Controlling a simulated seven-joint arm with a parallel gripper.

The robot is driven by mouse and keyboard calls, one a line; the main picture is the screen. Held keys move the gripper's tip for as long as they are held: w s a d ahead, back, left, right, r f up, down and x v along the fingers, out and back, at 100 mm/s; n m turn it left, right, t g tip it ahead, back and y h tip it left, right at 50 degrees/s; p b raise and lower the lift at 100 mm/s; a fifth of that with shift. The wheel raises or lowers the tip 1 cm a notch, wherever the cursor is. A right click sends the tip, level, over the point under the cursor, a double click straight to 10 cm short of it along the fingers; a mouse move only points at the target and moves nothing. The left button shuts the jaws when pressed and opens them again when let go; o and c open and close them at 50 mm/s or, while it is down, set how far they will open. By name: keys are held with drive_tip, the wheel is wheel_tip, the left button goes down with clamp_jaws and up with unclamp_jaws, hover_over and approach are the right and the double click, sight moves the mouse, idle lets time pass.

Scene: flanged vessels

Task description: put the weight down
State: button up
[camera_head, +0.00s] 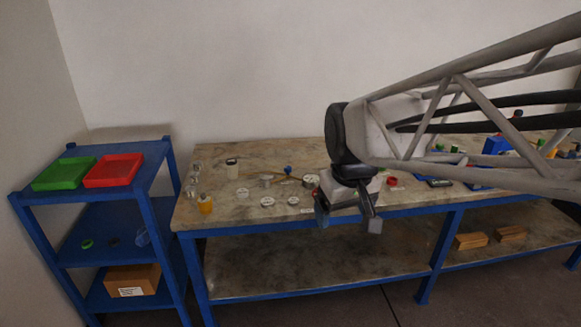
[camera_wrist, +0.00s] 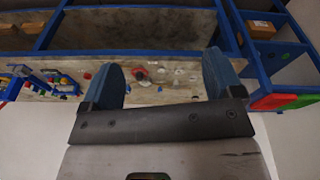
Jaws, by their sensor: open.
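My gripper (camera_head: 347,218) is open and hangs in front of the workbench's front edge in the head view. In the wrist view its two blue-grey fingers stand wide apart (camera_wrist: 163,62) with nothing held between them. Several small metal pieces lie on the bench, among them a grey cylinder (camera_head: 265,181) and another round metal piece (camera_head: 310,181) left of my gripper. I cannot tell which of them is the weight. My arm hides part of the bench top on the right.
A blue rack at left holds a green tray (camera_head: 64,174) and a red tray (camera_head: 113,170). Wooden blocks (camera_head: 471,240) lie on the lower shelf.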

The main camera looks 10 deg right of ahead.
drive_tip(key=s+d+f+m, duration=0.1)
drive_tip(key=s+f+m, duration=0.1)
drive_tip(key=s, duration=1)
drive_tip(key=shift+f+m, duration=0.3)
drive_tip(key=shift+f, duration=0.35)
idle(0.7)
